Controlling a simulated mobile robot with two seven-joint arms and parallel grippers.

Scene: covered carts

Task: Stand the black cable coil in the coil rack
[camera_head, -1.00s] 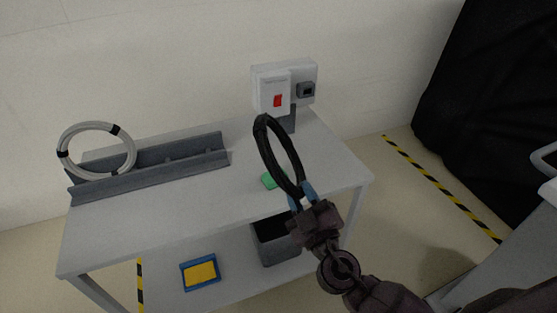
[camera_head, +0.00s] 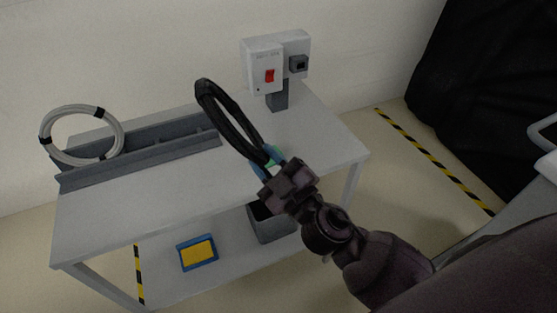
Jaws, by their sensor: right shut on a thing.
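The black cable coil (camera_head: 232,116) is held by my right gripper (camera_head: 269,164), whose fingers are shut on its lower edge. The coil is tilted, seen nearly edge-on, its top leaning to the left above the table. The coil rack (camera_head: 160,142) is a long grey trough along the back left of the table. A white coil with black bands (camera_head: 82,107) stands in its left end. The right part of the rack shows no coil and lies just left of the black coil in the picture. My left gripper is out of view.
The grey table (camera_head: 130,205) has clear space in front of the rack. A box with a red switch (camera_head: 264,67) stands at the back right. A dark bin (camera_head: 268,226) and blue-yellow box (camera_head: 198,252) sit on the lower shelf.

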